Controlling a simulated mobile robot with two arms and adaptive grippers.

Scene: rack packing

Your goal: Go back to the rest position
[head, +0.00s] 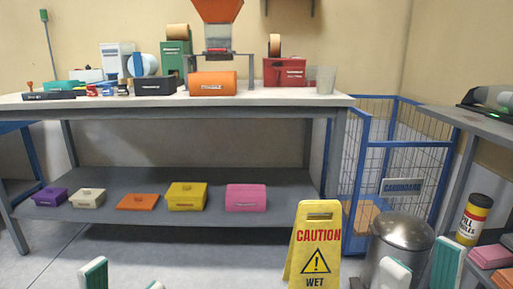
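My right gripper (420,270) shows at the bottom right. Its two fingers, with green-and-white pads, stand well apart with nothing held between them. Behind it is a grey metal bin. My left gripper (124,279) shows at the bottom left, over the floor in front of the bench. Its fingers are also apart and nothing is seen between them. Only the finger ends of both grippers show; the rest is below the picture.
A grey workbench (345,100) holds boxes and an orange box (213,83). Its lower shelf (150,213) bears several coloured boxes. A yellow caution sign (316,240), metal bin (400,236) and blue cage (388,160) stand right.

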